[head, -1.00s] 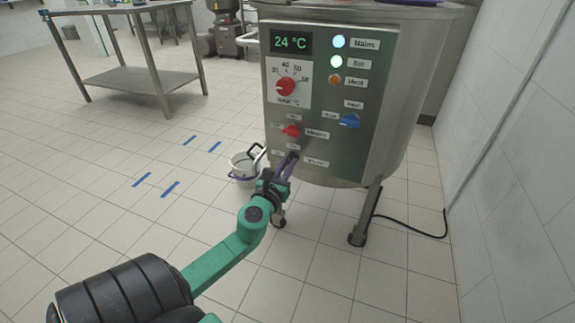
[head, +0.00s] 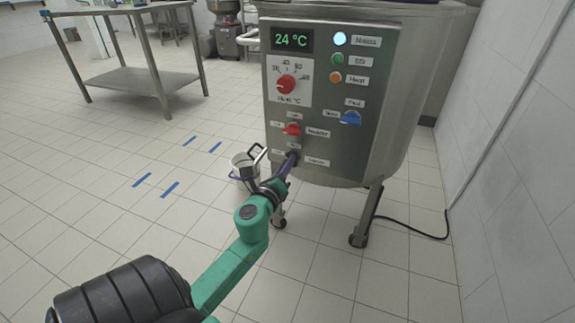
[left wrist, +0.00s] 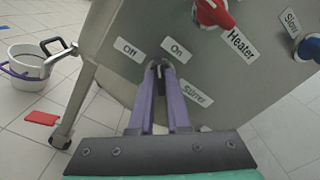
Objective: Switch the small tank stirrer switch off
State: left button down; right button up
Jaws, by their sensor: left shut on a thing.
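The small tank's control panel (head: 330,110) is on the front of a steel tank. The stirrer switch (left wrist: 157,70) is a small dark knob low on the panel, mostly hidden between my fingers. Labels "Off" (left wrist: 130,50), "On" (left wrist: 176,50) and "Stirrer" (left wrist: 196,94) surround it. My left gripper (head: 291,161) is shut on the switch; its purple fingers also show in the left wrist view (left wrist: 158,72). The Stir lamp (head: 337,59) is dull green and unlit. The Mains lamp (head: 340,39) glows white. My right gripper is not in view.
The red heater switch (head: 292,129) is just above the stirrer switch, with a blue switch (head: 351,118) to its upper right. A bucket (head: 243,167) stands on the floor behind my gripper. A steel table (head: 130,80) is at the back left.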

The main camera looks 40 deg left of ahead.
pick_arm(q)
jog(key=n, duration=0.5)
jog(key=n+p, duration=0.1)
jog(key=n, duration=0.3)
jog(key=shift+a+f+n, duration=0.1)
jog(key=shift+f+n, duration=0.1)
jog(key=shift+n, duration=0.2)
jog(key=c, duration=0.9)
grip_release()
jog(key=shift+s, duration=0.1)
